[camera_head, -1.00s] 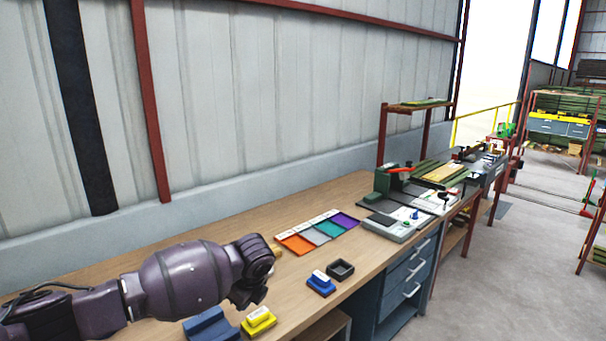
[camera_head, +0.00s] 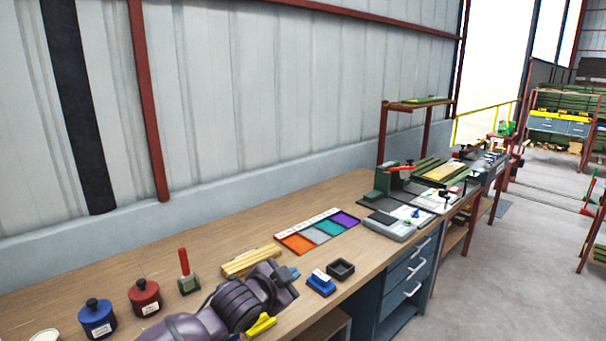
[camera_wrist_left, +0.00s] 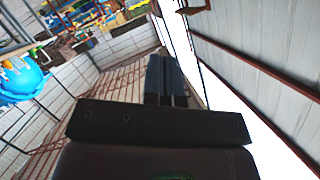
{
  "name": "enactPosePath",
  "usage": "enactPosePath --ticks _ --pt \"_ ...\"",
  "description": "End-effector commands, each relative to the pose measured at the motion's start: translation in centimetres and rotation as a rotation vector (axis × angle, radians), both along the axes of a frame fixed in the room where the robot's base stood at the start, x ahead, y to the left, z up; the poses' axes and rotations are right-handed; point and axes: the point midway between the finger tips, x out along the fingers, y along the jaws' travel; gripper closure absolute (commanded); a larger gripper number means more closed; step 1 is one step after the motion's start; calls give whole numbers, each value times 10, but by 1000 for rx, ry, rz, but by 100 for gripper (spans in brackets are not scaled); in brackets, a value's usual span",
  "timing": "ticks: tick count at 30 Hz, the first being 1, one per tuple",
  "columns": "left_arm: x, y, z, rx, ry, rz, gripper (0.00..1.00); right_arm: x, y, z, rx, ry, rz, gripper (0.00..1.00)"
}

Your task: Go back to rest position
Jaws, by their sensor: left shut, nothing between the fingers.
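My left arm (camera_head: 235,308) comes in low at the bottom of the head view, over the front part of the wooden workbench (camera_head: 205,240). In the left wrist view my left gripper (camera_wrist_left: 166,72) has its dark fingers close together with nothing between them. The fingers point away from the bench, and walls and roof show behind them. My right gripper is in neither view. The arm hides part of a yellow block (camera_head: 262,325) at the bench's front edge.
Blue (camera_head: 97,318) and red (camera_head: 145,297) lidded jars, a red-handled tool (camera_head: 187,272) and wooden pieces (camera_head: 248,262) stand near the arm. A blue-and-white block (camera_head: 321,283), a black tray (camera_head: 341,269) and a coloured sectioned tray (camera_head: 318,235) lie farther right.

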Motion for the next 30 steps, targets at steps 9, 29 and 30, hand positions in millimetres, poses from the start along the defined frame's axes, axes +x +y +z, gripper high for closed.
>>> enactPosePath --ticks 9,29,30 --pt "-51 67 -43 -314 10 185 100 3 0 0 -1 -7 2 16" --pt "-239 232 -206 -391 233 678 100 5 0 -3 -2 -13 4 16" --pt "-254 237 -217 -385 259 702 100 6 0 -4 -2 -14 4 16"
